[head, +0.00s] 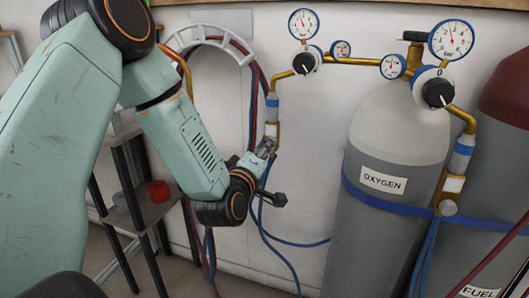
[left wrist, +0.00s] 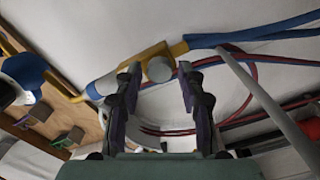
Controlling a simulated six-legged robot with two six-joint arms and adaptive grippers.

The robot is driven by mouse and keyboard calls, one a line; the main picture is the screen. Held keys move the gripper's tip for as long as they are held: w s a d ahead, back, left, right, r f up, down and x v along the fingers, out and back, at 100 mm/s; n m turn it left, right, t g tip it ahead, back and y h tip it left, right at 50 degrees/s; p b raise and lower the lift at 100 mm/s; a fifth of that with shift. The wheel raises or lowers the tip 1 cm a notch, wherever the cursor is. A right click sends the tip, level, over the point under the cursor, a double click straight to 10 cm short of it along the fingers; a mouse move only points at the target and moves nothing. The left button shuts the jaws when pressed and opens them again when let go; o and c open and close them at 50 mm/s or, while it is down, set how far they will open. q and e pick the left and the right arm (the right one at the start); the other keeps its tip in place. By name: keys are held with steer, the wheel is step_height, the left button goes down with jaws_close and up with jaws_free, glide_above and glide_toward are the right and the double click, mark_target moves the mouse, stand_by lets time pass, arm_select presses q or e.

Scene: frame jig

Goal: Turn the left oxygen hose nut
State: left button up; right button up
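The left oxygen hose nut is a round grey cap (left wrist: 160,69) at the end of a brass fitting (left wrist: 147,60) in the left wrist view. In the head view the fitting (head: 272,130) hangs below a blue-and-white valve body on the wall, its lower end partly hidden by my gripper. My left gripper (head: 262,152) is at this lower end. In the left wrist view its fingers (left wrist: 160,78) are apart, one on each side of the nut, with a narrow gap showing on both sides. Contact cannot be told. My right gripper is not in view.
A grey oxygen cylinder (head: 388,140) with its own regulator and hose stands to the right, beside a red-topped fuel cylinder (head: 508,90). Blue and red hoses (head: 252,100) hang from a white wall hook (head: 215,38). A dark shelf (head: 140,215) holds a red object (head: 158,191).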

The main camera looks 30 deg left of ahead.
arm_select(q)
steer(key=shift+o, duration=0.5)
steer(key=v, duration=0.7)
steer(key=shift+s, duration=0.25)
